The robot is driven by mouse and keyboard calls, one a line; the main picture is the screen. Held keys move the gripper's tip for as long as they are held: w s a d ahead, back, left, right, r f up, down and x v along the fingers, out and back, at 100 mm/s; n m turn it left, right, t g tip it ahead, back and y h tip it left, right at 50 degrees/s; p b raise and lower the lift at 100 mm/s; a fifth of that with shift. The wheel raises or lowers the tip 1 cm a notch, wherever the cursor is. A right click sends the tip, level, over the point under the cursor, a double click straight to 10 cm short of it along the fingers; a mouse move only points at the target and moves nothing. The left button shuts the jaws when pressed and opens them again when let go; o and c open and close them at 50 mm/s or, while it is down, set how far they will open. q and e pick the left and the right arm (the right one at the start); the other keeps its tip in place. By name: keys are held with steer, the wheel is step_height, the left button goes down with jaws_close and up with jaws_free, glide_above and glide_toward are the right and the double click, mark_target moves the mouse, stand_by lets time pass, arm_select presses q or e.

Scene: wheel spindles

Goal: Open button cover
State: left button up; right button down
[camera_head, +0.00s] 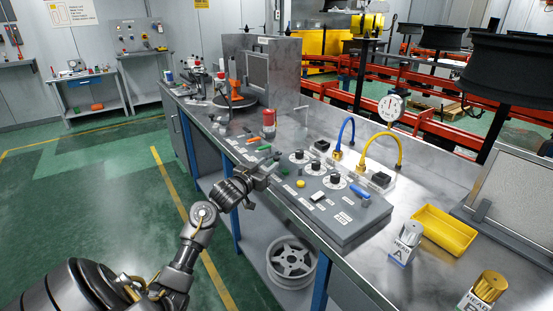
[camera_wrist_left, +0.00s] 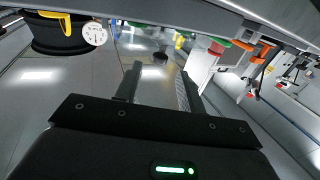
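The grey control panel (camera_head: 345,215) lies on the metal workbench, with dials, a yellow button (camera_head: 300,183), a small white-and-black switch (camera_head: 318,197) and a blue part on it. I cannot make out for certain which part is the button cover. My left gripper (camera_head: 270,166) is at the panel's left front edge, close to its small green buttons. In the left wrist view its two fingers (camera_wrist_left: 160,85) stand apart with nothing between them. The gripper partly hides the panel's left corner. My right gripper is in neither view.
A red cylinder (camera_head: 268,122) stands behind the panel's left end. Blue (camera_head: 347,132) and yellow (camera_head: 385,137) hoses curve up behind it. The floor left of the bench is clear.

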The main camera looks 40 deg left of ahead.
mark_target(275, 159)
arm_select(q)
steer(key=w, duration=0.6)
steer(key=shift+w+a, duration=0.1)
steer(key=shift+a, duration=0.2)
jaws_close()
